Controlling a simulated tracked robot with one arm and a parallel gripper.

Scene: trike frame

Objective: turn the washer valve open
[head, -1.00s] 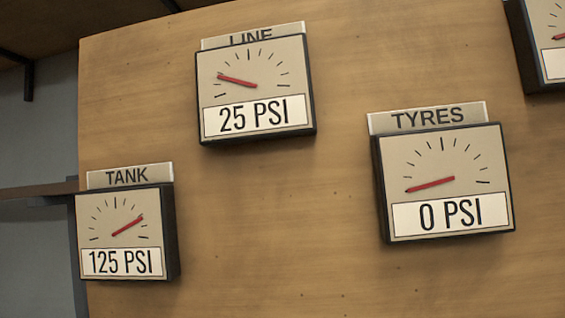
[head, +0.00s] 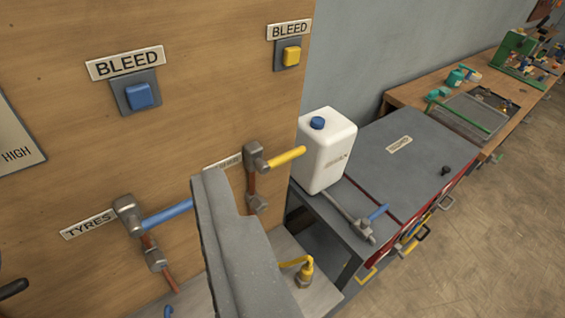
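I can read no label that names the washer valve. On the wooden board, a valve with a yellow lever (head: 286,158) has its lever sticking out to the right, across its upright copper pipe. The label beside it (head: 222,163) is partly hidden and unreadable. A valve with a blue lever (head: 167,214) stands beside the label TYRES (head: 88,224), its lever also out to the right. My gripper is not recognisable in view.
A large grey slab-like piece (head: 238,250) rises close in front, covering part of the board; I cannot tell what it belongs to. Blue (head: 139,96) and yellow (head: 291,55) BLEED buttons are above. A grey-topped cabinet (head: 402,170) and a wooden bench (head: 465,85) stand right; floor there is clear.

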